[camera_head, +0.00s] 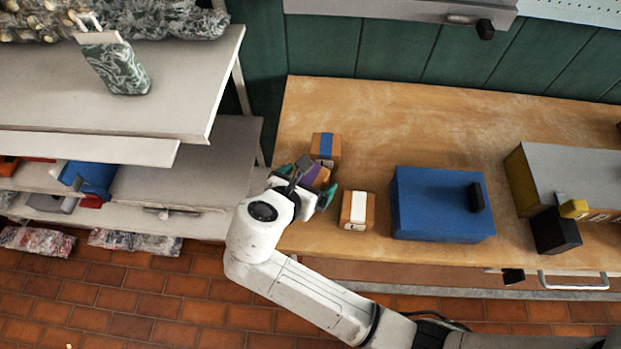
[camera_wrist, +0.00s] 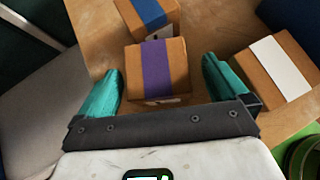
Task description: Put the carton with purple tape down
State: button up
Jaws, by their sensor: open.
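The carton with purple tape (camera_wrist: 157,72) stands on the wooden workbench (camera_head: 420,130), near its left end. In the head view the purple-taped carton (camera_head: 318,176) is partly hidden by my gripper (camera_head: 307,187). In the wrist view my gripper (camera_wrist: 165,88) is open, with one green finger on each side of the carton. Gaps show between the fingers and the carton's sides, so it is not clasped.
A carton with blue tape (camera_head: 326,146) stands just behind the purple-taped one. A carton with white tape (camera_head: 357,210) stands to the right. A blue box (camera_head: 430,203) is farther right. A white shelf unit (camera_head: 190,90) stands left of the bench. Bench surface behind the cartons is clear.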

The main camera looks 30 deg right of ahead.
aim_at(308, 177)
jog(key=shift+x, duration=1.95)
jog(key=shift+w+r, duration=0.1)
jog(key=shift+w, duration=0.1)
jog(key=shift+c, duration=0.3)
jog(key=c, duration=1.2)
jog(key=shift+r, duration=0.15)
jog(key=shift+c, duration=0.2)
